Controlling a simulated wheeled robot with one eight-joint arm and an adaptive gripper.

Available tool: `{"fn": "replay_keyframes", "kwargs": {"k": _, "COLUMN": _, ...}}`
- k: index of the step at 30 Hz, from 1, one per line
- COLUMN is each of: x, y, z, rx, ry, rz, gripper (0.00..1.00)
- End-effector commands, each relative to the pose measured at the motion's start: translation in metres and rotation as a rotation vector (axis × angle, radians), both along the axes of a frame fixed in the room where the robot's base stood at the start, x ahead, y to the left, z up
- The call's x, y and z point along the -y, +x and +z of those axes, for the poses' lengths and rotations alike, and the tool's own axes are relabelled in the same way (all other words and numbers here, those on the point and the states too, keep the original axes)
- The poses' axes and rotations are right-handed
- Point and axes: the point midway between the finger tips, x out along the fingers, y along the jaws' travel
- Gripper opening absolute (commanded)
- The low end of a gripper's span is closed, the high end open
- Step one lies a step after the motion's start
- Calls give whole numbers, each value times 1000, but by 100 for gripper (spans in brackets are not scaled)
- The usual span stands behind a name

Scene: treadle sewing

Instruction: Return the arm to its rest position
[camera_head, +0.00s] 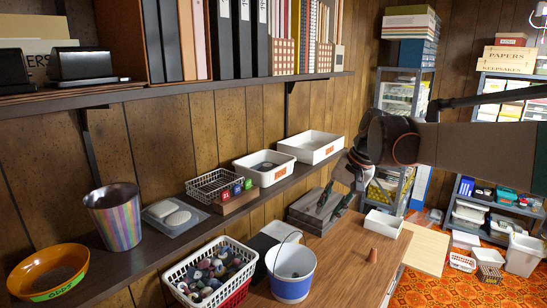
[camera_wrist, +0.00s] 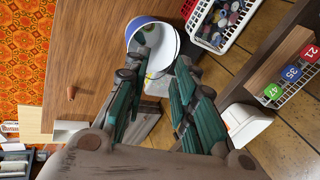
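My arm (camera_head: 480,155) comes in from the right edge of the head view, stretched to the left over the wooden table (camera_head: 345,255). My gripper (camera_head: 328,212) hangs from its end, pointing down and left above the table. In the wrist view my gripper (camera_wrist: 155,74) shows two green-padded fingers spread apart with nothing held between them. Beyond the gap is the white and blue bucket (camera_wrist: 152,45), which stands on the table in the head view (camera_head: 291,275). A grey stacked object (camera_head: 318,208) is behind the fingers.
A white basket of colourful round pieces (camera_head: 210,275) stands left of the bucket. A small white tray (camera_head: 383,223) and a brown cone (camera_head: 373,256) are on the table. The lower wall shelf (camera_head: 130,262) holds an orange bowl (camera_head: 48,270), a striped bin (camera_head: 115,215) and white boxes (camera_head: 311,147).

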Motion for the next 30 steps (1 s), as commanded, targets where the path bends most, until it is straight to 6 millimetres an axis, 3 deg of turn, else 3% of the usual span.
{"fn": "replay_keyframes", "kwargs": {"k": 1, "x": 1, "y": -17, "z": 2, "rx": 20, "ry": -20, "rz": 9, "gripper": 25}}
{"fn": "replay_keyframes", "kwargs": {"k": 7, "x": 10, "y": -77, "z": 4, "rx": 108, "ry": -105, "rz": 51, "gripper": 25}}
{"fn": "replay_keyframes", "kwargs": {"k": 14, "x": 20, "y": -145, "z": -8, "rx": 209, "ry": -208, "rz": 107, "gripper": 25}}
{"fn": "replay_keyframes", "kwargs": {"k": 24, "x": 37, "y": -240, "z": -52, "rx": 349, "ry": -366, "rz": 199, "gripper": 25}}
{"fn": "replay_keyframes", "kwargs": {"k": 30, "x": 46, "y": -278, "z": -83, "rx": 415, "ry": -445, "rz": 248, "gripper": 25}}
